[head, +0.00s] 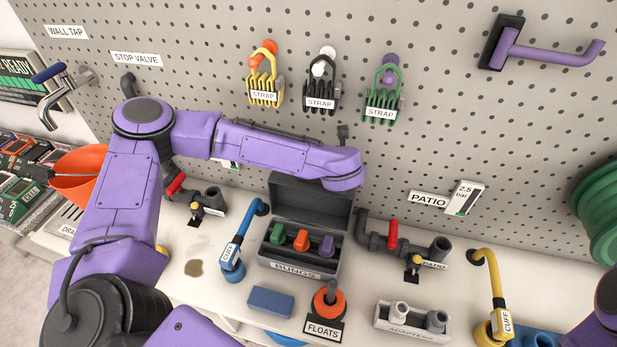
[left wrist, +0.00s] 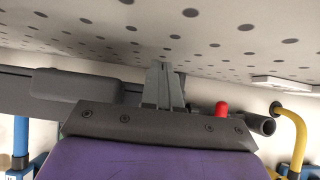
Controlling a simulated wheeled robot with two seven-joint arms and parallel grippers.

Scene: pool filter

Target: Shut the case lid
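The dark grey case (head: 295,268), labelled BUNGS, stands on the bench below the pegboard. Its lid (head: 312,197) is open and tilted up at the back, its inside facing me. Green, orange and purple bungs (head: 302,240) stand in its base. My left arm reaches across above the lid, with its purple end hiding part of the lid's top edge. In the left wrist view my left gripper's fingers (left wrist: 164,86) are together with nothing seen between them. A dark shape, apparently the lid (left wrist: 75,86), lies beside them; I cannot tell whether they touch. My right gripper is out of view.
Pipes with a red-handled valve (head: 393,236) stand right of the case, another valve (head: 176,184) left. A blue cuff hose (head: 238,242) is close on the left. A blue block (head: 270,302), the floats holder (head: 323,328) and an adapters tray (head: 412,333) lie in front.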

